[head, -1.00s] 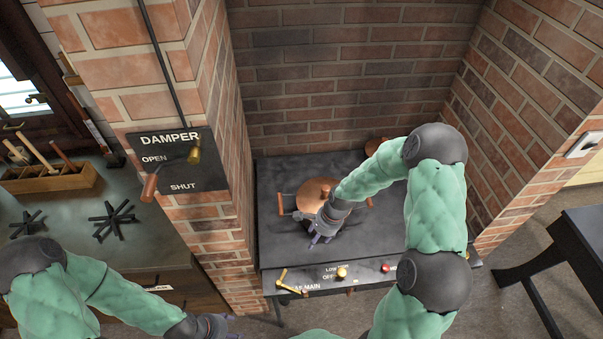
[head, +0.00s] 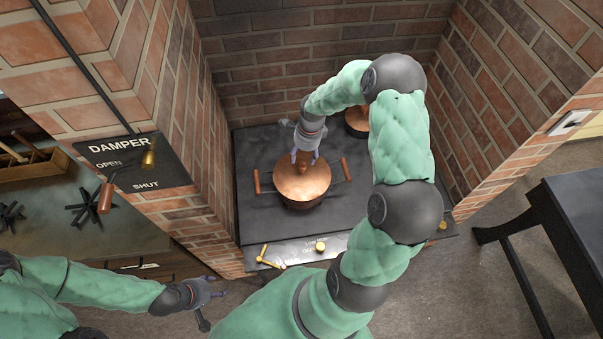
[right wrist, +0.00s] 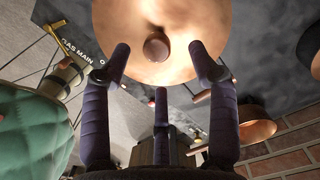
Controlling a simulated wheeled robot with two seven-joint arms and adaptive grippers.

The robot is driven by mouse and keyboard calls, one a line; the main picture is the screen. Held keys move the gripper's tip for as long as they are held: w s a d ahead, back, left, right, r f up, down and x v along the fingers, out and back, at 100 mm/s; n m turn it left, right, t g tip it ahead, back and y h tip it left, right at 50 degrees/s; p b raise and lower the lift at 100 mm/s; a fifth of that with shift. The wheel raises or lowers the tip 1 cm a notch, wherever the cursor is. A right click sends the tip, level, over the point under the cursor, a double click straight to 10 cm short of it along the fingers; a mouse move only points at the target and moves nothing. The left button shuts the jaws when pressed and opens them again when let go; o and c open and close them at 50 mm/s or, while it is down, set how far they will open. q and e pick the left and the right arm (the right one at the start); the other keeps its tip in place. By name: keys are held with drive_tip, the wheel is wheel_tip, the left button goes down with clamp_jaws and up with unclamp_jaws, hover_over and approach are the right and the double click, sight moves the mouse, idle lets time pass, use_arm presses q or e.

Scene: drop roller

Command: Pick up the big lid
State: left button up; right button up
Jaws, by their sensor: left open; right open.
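The big lid (head: 303,183) is a round copper lid on a pot with two wooden side handles, standing on the dark stove top. My right gripper (head: 304,157) is open at the lid's far side, close to its centre knob. In the right wrist view the lid (right wrist: 158,18) fills the top, and its round knob (right wrist: 156,47) shows between the open, spread fingers (right wrist: 160,60). The fingers do not visibly grip the knob; contact cannot be told. My left gripper (head: 215,290) is open and empty, low in front of the brick pillar, away from the stove.
A smaller copper pot (head: 357,121) stands behind to the right, partly hidden by my right arm. Brick walls enclose the stove. A damper board (head: 130,165) with a lever is on the left pillar. A gas panel (head: 300,250) lines the stove front. A dark table (head: 575,225) stands right.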

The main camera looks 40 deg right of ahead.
sight(302, 165)
drive_tip(key=shift+s+a+f, duration=0.1)
drive_tip(key=shift+a+f, duration=0.1)
drive_tip(key=shift+f, duration=1.15)
drive_tip(key=shift+a+f, duration=0.15)
drive_tip(key=shift+f, duration=1.15)
drive_tip(key=shift+c, duration=0.3)
clamp_jaws()
